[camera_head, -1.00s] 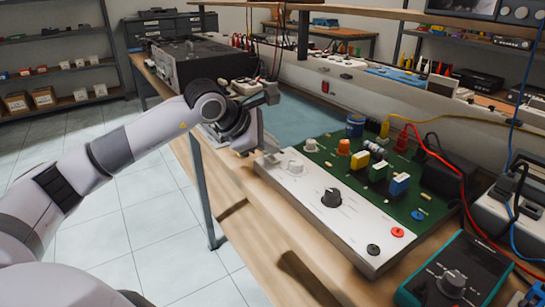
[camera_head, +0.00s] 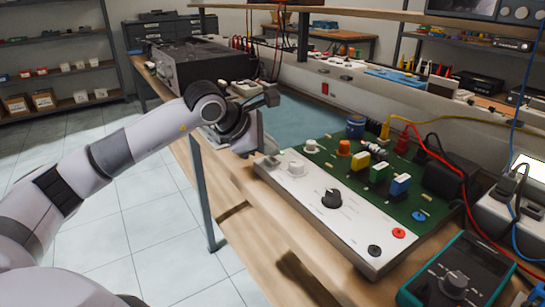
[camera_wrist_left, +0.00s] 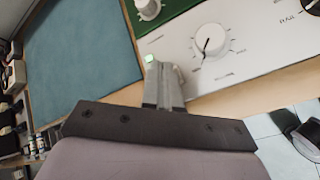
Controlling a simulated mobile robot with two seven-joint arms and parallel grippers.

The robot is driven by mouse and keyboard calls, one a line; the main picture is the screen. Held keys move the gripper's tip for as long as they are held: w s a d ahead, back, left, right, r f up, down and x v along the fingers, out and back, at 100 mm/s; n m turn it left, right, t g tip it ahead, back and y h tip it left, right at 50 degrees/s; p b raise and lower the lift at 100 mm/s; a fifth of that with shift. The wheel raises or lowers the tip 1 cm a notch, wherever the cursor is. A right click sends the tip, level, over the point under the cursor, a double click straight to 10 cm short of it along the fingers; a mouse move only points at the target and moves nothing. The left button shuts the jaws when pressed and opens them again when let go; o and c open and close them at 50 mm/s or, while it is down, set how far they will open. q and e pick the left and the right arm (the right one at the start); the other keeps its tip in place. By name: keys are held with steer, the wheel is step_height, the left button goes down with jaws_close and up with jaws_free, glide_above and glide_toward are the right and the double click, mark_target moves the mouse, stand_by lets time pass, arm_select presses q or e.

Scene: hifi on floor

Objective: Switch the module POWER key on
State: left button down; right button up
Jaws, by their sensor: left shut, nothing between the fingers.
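The module (camera_head: 318,212) has a white front panel with a black pointer knob (camera_head: 332,198), a white knob (camera_head: 296,167) and a green board behind. My left gripper (camera_head: 263,153) is shut and empty at the panel's far left corner. In the left wrist view its fingertips (camera_wrist_left: 163,80) are together at the panel edge, beside a small green-lit spot (camera_wrist_left: 152,59). Whether that spot is the POWER key or a lamp, I cannot tell. The fingers hide part of that corner, and contact is unclear. My right gripper is not in view.
Red (camera_head: 398,232) and black (camera_head: 374,250) sockets sit at the panel's near end. A teal-edged meter (camera_head: 455,280) stands at the lower right. Cables run from the board to a unit at the right edge. The blue-green mat (camera_head: 305,122) behind the gripper is clear.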

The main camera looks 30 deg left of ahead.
mark_target(269, 160)
arm_select(q)
steer(key=shift+r, duration=0.2)
step_height(269, 160, up, 6)
steer(key=p, duration=0.4)
stand_by(0.8)
